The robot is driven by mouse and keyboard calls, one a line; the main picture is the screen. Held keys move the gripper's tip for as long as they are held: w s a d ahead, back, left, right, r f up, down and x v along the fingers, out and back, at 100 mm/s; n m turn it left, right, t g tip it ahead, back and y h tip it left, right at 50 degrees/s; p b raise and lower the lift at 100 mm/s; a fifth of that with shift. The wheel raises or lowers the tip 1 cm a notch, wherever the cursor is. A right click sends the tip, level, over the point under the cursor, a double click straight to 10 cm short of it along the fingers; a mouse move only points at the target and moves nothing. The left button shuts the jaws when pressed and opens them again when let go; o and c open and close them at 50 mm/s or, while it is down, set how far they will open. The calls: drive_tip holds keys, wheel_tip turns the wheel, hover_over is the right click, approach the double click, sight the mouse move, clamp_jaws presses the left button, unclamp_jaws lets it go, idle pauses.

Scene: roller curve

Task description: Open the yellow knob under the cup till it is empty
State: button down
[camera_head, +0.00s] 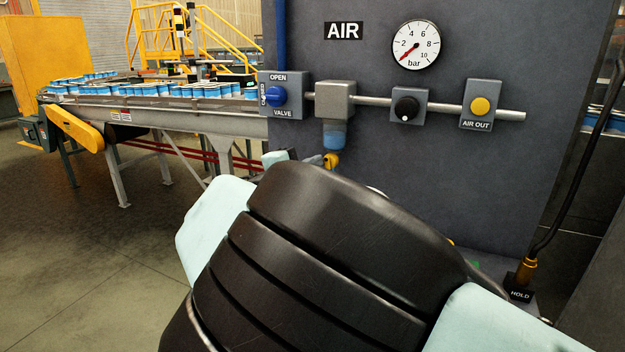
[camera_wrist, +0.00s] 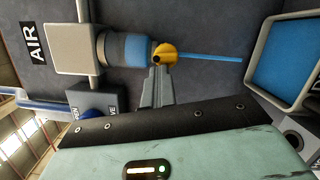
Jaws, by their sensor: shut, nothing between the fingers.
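The cup (camera_head: 335,137) hangs under a grey block on the pipe, with blue in it. The yellow knob (camera_head: 331,160) sits just below it, partly hidden by my arm. In the wrist view, which is turned sideways, the blue cup (camera_wrist: 130,47) and yellow knob (camera_wrist: 167,54) show clearly. A thin blue stream runs from the knob towards a grey-rimmed container (camera_wrist: 252,50) with blue inside. My gripper (camera_wrist: 158,76) is shut and empty, its fingertips right beside the knob; I cannot tell whether they touch it.
A blue valve knob (camera_head: 276,96) is left of the cup. A black knob (camera_head: 406,109) and a yellow AIR OUT button (camera_head: 480,106) are to its right. The gauge (camera_head: 415,45) needle points near the bottom of its scale. A conveyor with cans (camera_head: 170,92) stands left.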

drive_tip(key=shift+d+r+m+g+b, duration=0.1)
drive_tip(key=shift+d+m+g+b, duration=0.15)
drive_tip(key=shift+m+b, duration=0.65)
drive_tip(key=shift+d+r+m+g+b, duration=0.1)
drive_tip(key=shift+m+g+b, duration=0.15)
drive_tip(key=shift+m+b, duration=0.6)
drive_tip(key=shift+d+m, duration=0.1)
drive_tip(key=shift+m, duration=0.15)
